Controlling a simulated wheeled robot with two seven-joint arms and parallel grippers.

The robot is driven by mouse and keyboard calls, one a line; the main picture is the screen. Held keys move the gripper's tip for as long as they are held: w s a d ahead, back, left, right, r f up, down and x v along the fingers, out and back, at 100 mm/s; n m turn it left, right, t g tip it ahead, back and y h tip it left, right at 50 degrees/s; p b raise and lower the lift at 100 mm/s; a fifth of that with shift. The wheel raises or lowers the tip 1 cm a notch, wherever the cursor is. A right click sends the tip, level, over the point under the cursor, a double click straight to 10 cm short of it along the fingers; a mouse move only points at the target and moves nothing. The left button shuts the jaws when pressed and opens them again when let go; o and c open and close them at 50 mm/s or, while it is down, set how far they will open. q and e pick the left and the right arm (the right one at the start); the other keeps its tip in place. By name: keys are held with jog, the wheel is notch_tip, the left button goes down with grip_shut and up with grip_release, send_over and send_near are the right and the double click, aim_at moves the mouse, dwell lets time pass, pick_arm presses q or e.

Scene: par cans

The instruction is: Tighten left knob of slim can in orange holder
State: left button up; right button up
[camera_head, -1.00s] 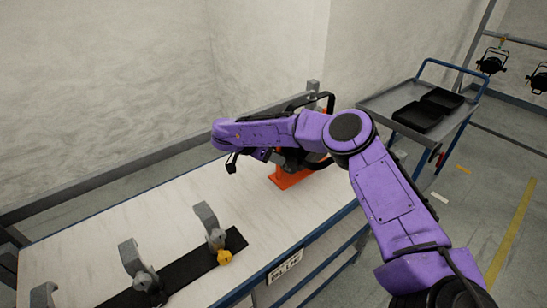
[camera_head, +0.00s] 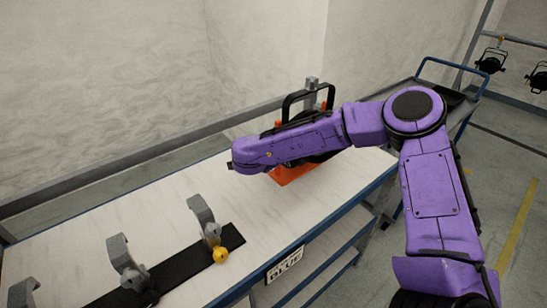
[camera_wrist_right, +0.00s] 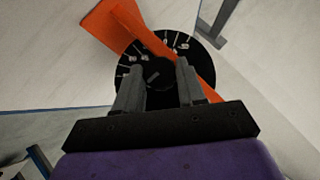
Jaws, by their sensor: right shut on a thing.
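The black slim can with its yoke (camera_head: 308,97) stands in the orange holder (camera_head: 294,174) at the table's far right end, mostly hidden behind my right arm. In the right wrist view, a black dial plate with white marks (camera_wrist_right: 205,48) lies in front of the orange holder (camera_wrist_right: 108,22). The dark knob (camera_wrist_right: 153,76) is at the dial's middle. My right gripper (camera_wrist_right: 158,82) has a finger on each side of the knob and is shut on it. In the head view its fingers are hidden by my purple arm. My left gripper is not in view.
A black strip (camera_head: 185,272) with grey clamps (camera_head: 203,218) and a yellow knob (camera_head: 220,255) lies on the near-left table. A blue-railed cart (camera_head: 425,70) stands behind my right arm. Lamps (camera_head: 491,63) hang at far right. The middle of the white table is clear.

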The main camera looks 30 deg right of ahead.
jog(key=m+t+b, duration=0.1)
jog(key=t+b, duration=0.1)
jog(key=b, duration=0.1)
jog(key=m+t+h+b, duration=0.1)
jog(key=b, duration=0.2)
jog(key=f+m+t+b, duration=0.1)
jog(key=m+t+b, duration=0.1)
jog(key=b, duration=0.1)
jog(key=shift+s+t+b, duration=0.3)
jog(key=shift+b, duration=0.05)
jog(key=o, duration=1.1)
jog(key=shift+w, duration=0.1)
jog(key=shift+c, duration=0.2)
jog(key=b+v, duration=0.1)
jog(key=v, duration=0.9)
jog(key=shift+a+b, duration=0.25)
jog(key=shift+b, duration=0.05)
